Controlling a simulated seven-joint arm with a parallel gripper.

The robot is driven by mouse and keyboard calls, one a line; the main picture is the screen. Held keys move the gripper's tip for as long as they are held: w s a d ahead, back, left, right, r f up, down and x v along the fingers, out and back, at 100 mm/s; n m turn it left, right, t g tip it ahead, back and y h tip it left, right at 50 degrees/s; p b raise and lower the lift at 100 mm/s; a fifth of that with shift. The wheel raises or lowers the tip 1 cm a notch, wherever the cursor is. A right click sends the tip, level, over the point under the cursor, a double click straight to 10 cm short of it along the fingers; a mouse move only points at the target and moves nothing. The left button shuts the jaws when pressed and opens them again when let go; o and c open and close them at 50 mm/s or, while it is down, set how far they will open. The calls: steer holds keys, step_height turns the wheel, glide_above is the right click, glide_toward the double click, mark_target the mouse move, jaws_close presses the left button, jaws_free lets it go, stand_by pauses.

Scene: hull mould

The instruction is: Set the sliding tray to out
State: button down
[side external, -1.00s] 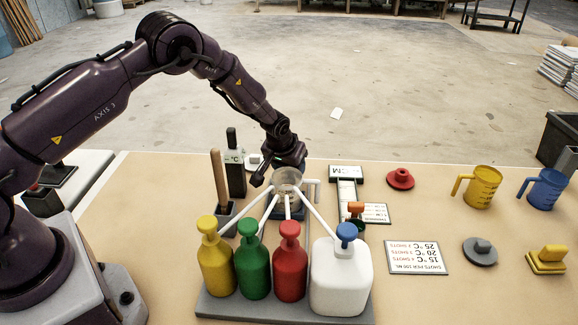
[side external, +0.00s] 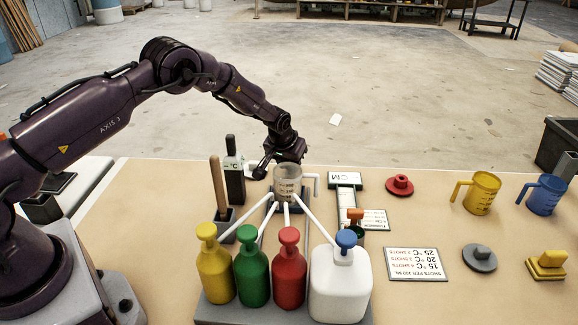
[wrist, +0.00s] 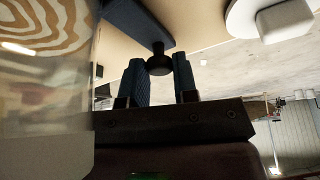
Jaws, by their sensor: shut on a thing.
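The sliding tray shows in the wrist view as a dark blue slab (wrist: 137,22) with a round black knob (wrist: 158,66) on its end. My gripper (wrist: 161,80) has its two blue fingers on either side of that knob, shut on it. In the side view my gripper (side external: 268,168) is low at the back of the table, just behind a clear measuring jug (side external: 288,180). The jug stands upright over the tray, close to the pump spouts. Most of the tray is hidden in the side view by the jug and spouts.
Yellow (side external: 215,275), green (side external: 252,278) and red (side external: 289,278) pump bottles and a white pump jug (side external: 340,285) stand in front. A black °C instrument (side external: 235,180) and wooden-handled tool (side external: 217,185) are left. The CM board (side external: 345,182) is right. The floor lies beyond the back edge.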

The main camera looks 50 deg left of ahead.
steer(key=shift+w+a, duration=0.2)
steer(key=c, duration=0.9)
jaws_free()
steer(key=v, duration=1.3)
steer(key=shift+s+d, duration=0.1)
steer(key=shift+s, duration=0.05)
